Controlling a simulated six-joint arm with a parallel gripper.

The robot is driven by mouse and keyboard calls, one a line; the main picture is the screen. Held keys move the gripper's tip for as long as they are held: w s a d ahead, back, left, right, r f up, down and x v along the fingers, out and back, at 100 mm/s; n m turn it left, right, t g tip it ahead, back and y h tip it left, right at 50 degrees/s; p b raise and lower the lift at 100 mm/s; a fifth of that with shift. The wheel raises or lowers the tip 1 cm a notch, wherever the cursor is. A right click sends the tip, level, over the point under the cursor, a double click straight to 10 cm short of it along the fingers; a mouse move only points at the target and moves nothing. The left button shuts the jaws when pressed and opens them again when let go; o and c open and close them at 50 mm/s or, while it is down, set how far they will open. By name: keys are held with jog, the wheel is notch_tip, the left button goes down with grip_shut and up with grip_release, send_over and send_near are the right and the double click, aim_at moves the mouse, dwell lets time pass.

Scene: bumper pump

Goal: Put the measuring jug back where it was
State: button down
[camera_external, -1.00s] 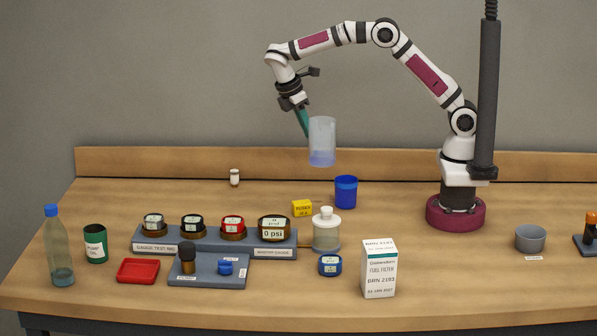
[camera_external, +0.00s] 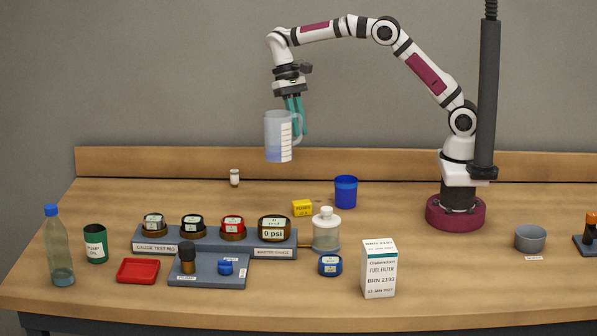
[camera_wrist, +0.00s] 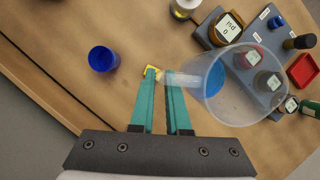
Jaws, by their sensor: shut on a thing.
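The measuring jug (camera_external: 277,136) is clear, with a white scale and a little blue liquid at the bottom. It hangs upright in the air above the back of the bench. My gripper (camera_external: 298,128) points down and is shut on the jug's handle, on the jug's right side. In the wrist view the jug (camera_wrist: 232,88) lies to the right of the teal fingers of my gripper (camera_wrist: 162,90), its open mouth towards the camera. The exact contact on the handle is partly hidden by the fingers.
Below stand a gauge test rail (camera_external: 215,241) with several gauges, a yellow box (camera_external: 302,208), a blue cup (camera_external: 345,192), a clear bottle (camera_external: 326,232), a filter box (camera_external: 379,270) and a small white vial (camera_external: 235,177). The bench right of the filter box is mostly bare.

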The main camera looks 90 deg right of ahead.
jog(key=w+d+f+m+t, duration=0.3)
jog(key=w+m, duration=0.3)
jog(key=m, duration=0.3)
jog(key=w+d+f+m+t, duration=0.35)
jog(key=w+m, duration=0.25)
jog(key=m, duration=0.2)
jog(key=shift+h, duration=0.3)
jog(key=shift+w+a+f, duration=0.9)
jog(key=shift+a+f, duration=0.75)
jog(key=shift+f, duration=0.2)
jog(key=shift+w+a+f, duration=0.95)
jog(key=shift+a+f, duration=0.7)
jog(key=shift+f, duration=0.2)
jog(key=shift+w+a+f, duration=0.9)
jog(key=shift+a+f, duration=0.75)
jog(key=shift+f, duration=0.2)
jog(key=shift+f, duration=0.15)
jog(key=c, duration=0.9)
grip_release()
